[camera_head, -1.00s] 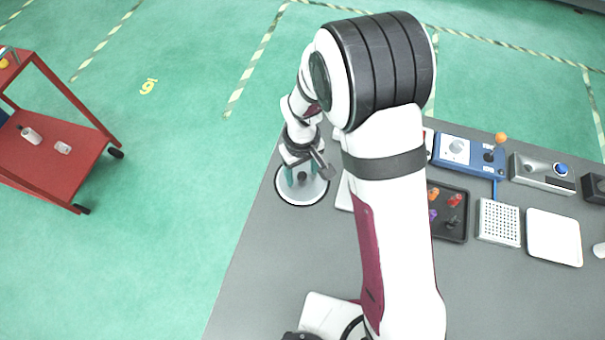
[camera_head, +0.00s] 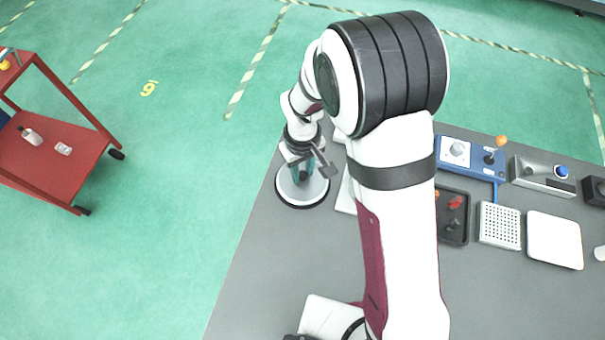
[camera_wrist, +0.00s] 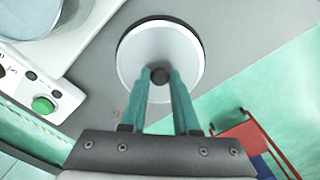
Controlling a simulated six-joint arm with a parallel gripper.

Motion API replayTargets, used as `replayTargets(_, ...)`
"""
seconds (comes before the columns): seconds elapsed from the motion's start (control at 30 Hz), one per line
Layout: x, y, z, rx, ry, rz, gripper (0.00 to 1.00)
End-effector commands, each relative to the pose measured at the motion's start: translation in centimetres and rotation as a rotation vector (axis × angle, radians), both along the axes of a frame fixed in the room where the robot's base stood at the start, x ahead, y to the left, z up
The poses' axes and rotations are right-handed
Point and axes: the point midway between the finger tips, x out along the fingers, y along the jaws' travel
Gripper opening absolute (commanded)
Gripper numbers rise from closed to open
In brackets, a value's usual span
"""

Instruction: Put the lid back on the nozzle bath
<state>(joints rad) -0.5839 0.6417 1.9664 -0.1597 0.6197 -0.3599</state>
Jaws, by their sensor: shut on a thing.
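The lid (camera_head: 289,192) is a round pale grey disc with a dark edge and a small dark knob, at the left edge of the grey bench. It also shows in the wrist view (camera_wrist: 135,60). My gripper (camera_wrist: 160,76) is shut on the lid's knob from above, with a teal finger on each side. I cannot tell whether the lid is clear of the bench. The nozzle bath (camera_wrist: 62,94) is a white unit with a round opening and a green button, partly in view at upper left of the wrist view. In the head view my arm hides most of it.
A black tray (camera_head: 452,236) with small coloured parts, a white perforated block (camera_head: 499,224), a white plate (camera_head: 553,239) and a blue control box (camera_head: 470,155) stand right of my arm. A red cart (camera_head: 60,165) stands on the floor at left.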

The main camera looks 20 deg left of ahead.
Motion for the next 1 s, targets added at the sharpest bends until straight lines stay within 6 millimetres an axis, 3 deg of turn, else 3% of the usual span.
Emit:
replayTargets(0.2, 0.1, 0.1, 5.9, 0.004, -0.006, -0.002, 0.0)
replayTargets(0.37, 0.5, -0.9, 8.5, 0.002, -0.002, -0.033, 0.0)
replayTargets(0.47, 1.4, -3.7, 9.7, 0.001, -0.003, -0.117, 0.0)
replayTargets(0.73, 2.7, -13.8, 12.2, 0.001, -0.003, -0.438, 0.0)
replayTargets(0.83, 2.6, -15.9, 12.7, 0.001, -0.003, -0.507, 0.0)
replayTargets(1.0, 2.4, -16.6, 11.8, -0.001, 0.002, -0.529, 0.0)
